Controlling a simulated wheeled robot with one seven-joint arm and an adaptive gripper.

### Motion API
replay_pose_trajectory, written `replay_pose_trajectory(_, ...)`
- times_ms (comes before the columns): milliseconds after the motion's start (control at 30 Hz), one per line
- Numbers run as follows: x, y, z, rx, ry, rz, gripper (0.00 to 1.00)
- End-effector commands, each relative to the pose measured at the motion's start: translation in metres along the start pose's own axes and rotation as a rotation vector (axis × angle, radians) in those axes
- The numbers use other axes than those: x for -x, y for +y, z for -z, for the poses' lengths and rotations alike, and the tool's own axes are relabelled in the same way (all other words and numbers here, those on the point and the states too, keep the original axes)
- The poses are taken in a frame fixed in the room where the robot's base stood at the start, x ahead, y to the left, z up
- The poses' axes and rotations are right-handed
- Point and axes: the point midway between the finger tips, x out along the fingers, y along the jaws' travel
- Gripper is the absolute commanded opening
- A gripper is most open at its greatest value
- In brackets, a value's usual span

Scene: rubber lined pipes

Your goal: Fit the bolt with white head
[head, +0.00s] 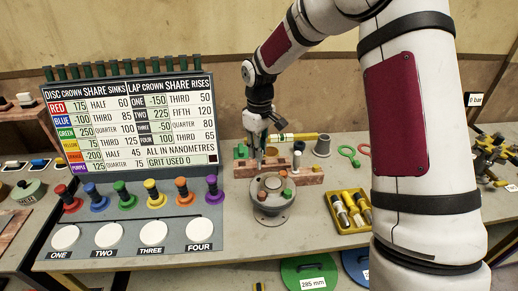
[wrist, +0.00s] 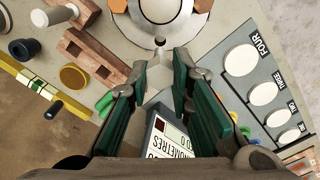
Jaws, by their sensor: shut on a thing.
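My gripper (head: 258,150) points down behind the round grey flange fixture (head: 270,210). In the wrist view my gripper (wrist: 165,75) has its green-padded fingers closed around a small pale thing, mostly hidden between the tips; I cannot tell whether it is a white-headed bolt. The flange, which also shows at the top of the wrist view (wrist: 162,14), has several coloured bolt heads around a centre knob. A white-topped post (head: 297,160) stands at the right end of the brown block rack (head: 312,177). It also shows in the wrist view (wrist: 60,14).
A lettered board (head: 130,120) with coloured knobs stands left. A yellow tray (head: 348,211) and green-handled ring (head: 348,153) are to the right.

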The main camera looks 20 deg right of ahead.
Motion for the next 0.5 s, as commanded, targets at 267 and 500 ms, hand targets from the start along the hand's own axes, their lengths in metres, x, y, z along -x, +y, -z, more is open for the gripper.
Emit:
replay_pose_trajectory(267, -0.012, 0.000, 0.000, 0.001, -0.002, 0.001, 0.00)
replay_pose_trajectory(500, -0.022, 0.000, 0.000, 0.002, -0.001, 0.000, 0.00)
